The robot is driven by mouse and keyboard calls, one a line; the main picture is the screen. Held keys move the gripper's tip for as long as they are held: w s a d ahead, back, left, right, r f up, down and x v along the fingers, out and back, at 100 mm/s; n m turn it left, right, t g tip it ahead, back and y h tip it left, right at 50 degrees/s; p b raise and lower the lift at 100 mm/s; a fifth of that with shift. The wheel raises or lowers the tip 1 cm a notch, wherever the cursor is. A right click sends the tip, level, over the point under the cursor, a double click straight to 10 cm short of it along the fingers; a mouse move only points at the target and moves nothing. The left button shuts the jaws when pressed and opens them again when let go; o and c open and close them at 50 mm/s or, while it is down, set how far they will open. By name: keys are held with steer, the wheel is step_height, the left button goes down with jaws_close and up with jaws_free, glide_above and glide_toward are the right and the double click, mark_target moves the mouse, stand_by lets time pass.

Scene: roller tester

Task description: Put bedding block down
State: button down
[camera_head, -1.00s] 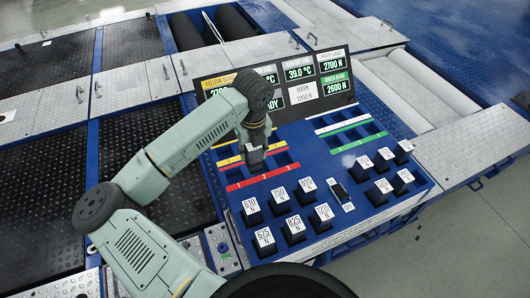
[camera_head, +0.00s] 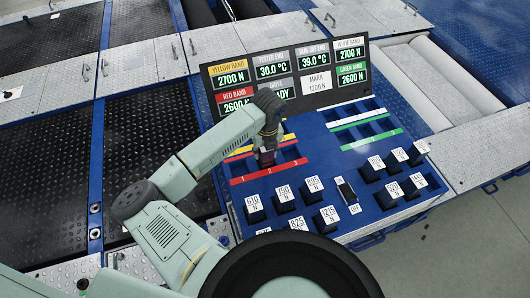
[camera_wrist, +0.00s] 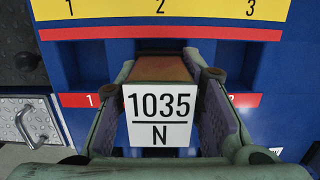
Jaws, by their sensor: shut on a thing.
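My gripper (camera_head: 267,155) is over the left rack of the blue panel, at the middle position of the row behind the red strip (camera_head: 268,172) marked 1, 2, 3. It is shut on the bedding block (camera_wrist: 160,116), whose white label reads 1035 N. In the wrist view a finger grips the block on each side. The block is between the left recess (camera_wrist: 84,68) and the right recess (camera_wrist: 240,70), which look empty. The fingers and block hide the middle recess, so I cannot tell how deep the block sits.
Several labelled dark blocks, such as the 750 N block (camera_head: 284,195), stand in front of the rack. More blocks (camera_head: 392,190) stand at the right. The white and green rack (camera_head: 362,125) looks empty. A display board (camera_head: 290,75) rises behind.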

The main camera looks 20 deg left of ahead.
steer(key=shift+f, duration=0.9)
steer(key=shift+f, duration=0.15)
